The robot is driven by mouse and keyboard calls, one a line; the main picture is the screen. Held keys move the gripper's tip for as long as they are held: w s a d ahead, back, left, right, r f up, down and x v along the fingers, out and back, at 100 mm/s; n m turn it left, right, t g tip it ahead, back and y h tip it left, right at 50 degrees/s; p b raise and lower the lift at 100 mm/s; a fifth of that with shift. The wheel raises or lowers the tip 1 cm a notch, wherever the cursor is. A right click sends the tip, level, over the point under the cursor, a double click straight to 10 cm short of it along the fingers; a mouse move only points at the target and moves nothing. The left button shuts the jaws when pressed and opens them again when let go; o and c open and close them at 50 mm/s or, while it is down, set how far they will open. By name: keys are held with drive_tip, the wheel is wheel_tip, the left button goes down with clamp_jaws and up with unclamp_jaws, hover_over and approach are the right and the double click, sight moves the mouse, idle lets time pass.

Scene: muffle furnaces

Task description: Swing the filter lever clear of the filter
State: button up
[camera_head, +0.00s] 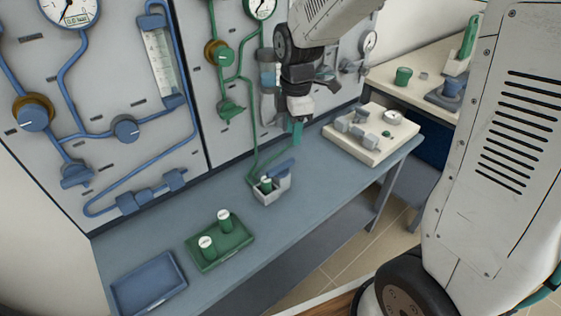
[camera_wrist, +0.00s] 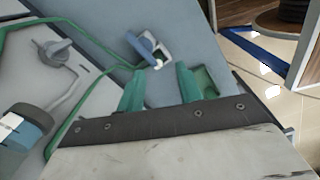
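A small pale holder (camera_head: 272,190) stands on the bench, with a green cylinder (camera_head: 266,184) in it, which I take to be the filter. A blue lever (camera_head: 281,168) sits at its back right side; whether it crosses the cylinder I cannot tell. In the wrist view the holder (camera_wrist: 161,57) and the blue lever (camera_wrist: 141,44) lie beyond my fingertips. My gripper (camera_head: 297,133) hangs above the bench, behind and to the right of the holder, apart from it. In the wrist view my gripper (camera_wrist: 158,80) has its green fingers apart with nothing between them.
The gauge panel (camera_head: 245,125) with green tubing rises behind. A green tray (camera_head: 220,250) with two capped pots and a blue tray (camera_head: 148,285) lie front left. A pale block with several parts (camera_head: 360,150) stands right. Bare bench (camera_head: 320,185) lies between.

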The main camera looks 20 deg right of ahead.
sight(281, 165)
drive_tip(key=w+f+n, duration=0.1)
drive_tip(key=f, duration=0.1)
drive_tip(key=w+f+n, duration=0.2)
drive_tip(key=f, duration=0.1)
drive_tip(key=w+a+f+n, duration=0.1)
drive_tip(key=w+f, duration=0.1)
drive_tip(key=shift+w+f+n, duration=0.15)
drive_tip(key=shift+f+n, duration=0.2)
drive_tip(key=shift+n, duration=0.05)
drive_tip(key=shift+w+a+f, duration=0.1)
drive_tip(key=shift+f, duration=0.25)
wheel_tip(281, 165, down, 7)
drive_tip(key=shift+f, duration=0.15)
clamp_jaws()
